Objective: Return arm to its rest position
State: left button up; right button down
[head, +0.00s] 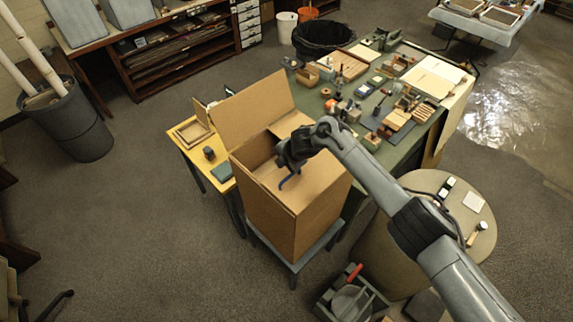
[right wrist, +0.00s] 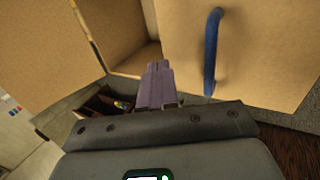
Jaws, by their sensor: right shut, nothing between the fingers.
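My right arm reaches in from the lower right of the head view, and its dark gripper (head: 288,152) is over the open cardboard box (head: 262,212). In the right wrist view the two grey-purple fingers of my right gripper (right wrist: 158,68) are together, with nothing between them. A blue curved strip (head: 289,180) shows just below the gripper in the head view; it also shows in the right wrist view (right wrist: 212,52), right of the fingers, in front of cardboard. My left gripper is not in view.
The box's tall flap (head: 250,108) stands up at the back left, near the gripper. The box rests on a grey stool (head: 293,266). A yellow table (head: 190,152) is left of it, a cluttered green workbench (head: 350,92) behind it, and a round table (head: 395,270) right.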

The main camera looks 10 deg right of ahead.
notch_tip(320, 180, up, 10)
jog(key=b, duration=0.2)
jog(key=s+a+f+m+t+p, duration=0.25)
jog(key=s+a+f+m, duration=0.45)
jog(key=s+f, duration=0.4)
jog(key=s+d+r+m+g+h+p, duration=0.1)
jog(key=s+d+m, duration=0.4)
jog(key=s, duration=0.6)
jog(key=s+d+r+m+g+h+p, duration=0.1)
jog(key=s+d+m, duration=0.4)
jog(key=s, duration=0.5)
jog(key=s+d+r+m+g+h+p, duration=0.1)
jog(key=s+d+r+m+p, duration=0.1)
jog(key=s+d+m, duration=0.3)
jog(key=s+d+p, duration=0.1)
jog(key=s+d, duration=0.3)
jog(key=s, duration=0.2)
jog(key=shift+s+m+g, duration=0.3)
jog(key=shift+s+g, duration=0.05)
jog(key=shift+r, duration=0.1)
jog(key=shift+a, duration=0.1)
